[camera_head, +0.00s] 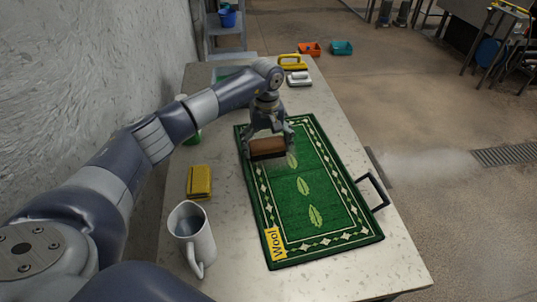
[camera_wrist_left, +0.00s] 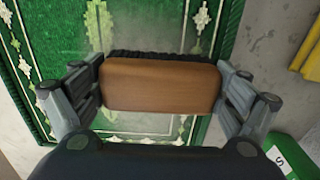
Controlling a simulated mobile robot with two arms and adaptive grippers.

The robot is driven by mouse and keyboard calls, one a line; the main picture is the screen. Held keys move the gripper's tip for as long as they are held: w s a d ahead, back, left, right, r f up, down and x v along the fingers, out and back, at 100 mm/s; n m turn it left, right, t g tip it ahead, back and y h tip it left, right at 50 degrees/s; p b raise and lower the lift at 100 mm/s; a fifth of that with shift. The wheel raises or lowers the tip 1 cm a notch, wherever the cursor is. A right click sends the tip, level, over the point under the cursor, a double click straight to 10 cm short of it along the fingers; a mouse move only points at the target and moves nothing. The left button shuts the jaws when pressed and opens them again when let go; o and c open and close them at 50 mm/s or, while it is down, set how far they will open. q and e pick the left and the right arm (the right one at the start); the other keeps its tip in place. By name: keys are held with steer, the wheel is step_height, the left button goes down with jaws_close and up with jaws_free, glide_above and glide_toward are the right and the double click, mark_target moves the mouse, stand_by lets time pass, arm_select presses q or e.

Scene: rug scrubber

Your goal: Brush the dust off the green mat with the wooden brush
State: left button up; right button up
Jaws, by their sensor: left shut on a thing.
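The green mat (camera_head: 318,205) with a white leaf pattern and a yellow "Wool" label lies on the table; it also shows in the left wrist view (camera_wrist_left: 195,30). My left gripper (camera_head: 268,140) is shut on the wooden brush (camera_head: 268,149), over the far left part of the mat. In the left wrist view the brush's brown block (camera_wrist_left: 160,86) sits between the two fingers, with dark bristles along its far side. A faint greyish haze shows around the brush. I cannot tell whether the bristles touch the mat. My right gripper is not in view.
On the pale table (camera_head: 350,275), a white mug (camera_head: 191,237) and a yellow sponge (camera_head: 199,182) stand left of the mat. Yellow (camera_head: 293,62) and white (camera_head: 299,79) handled brushes lie at the far end. A dark handle (camera_head: 373,190) is at the right edge.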

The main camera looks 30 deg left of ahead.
arm_select(q)
steer(key=shift+w+a+f+b, duration=0.15)
steer(key=shift+w+a+b, duration=0.3)
steer(key=shift+w, duration=0.05)
steer(key=shift+w+a+f+b, duration=0.15)
steer(key=shift+w+a+b, duration=0.25)
steer(key=shift+w+b, duration=0.1)
steer(key=shift+w+a+r, duration=0.1)
steer(key=shift+a, duration=0.05)
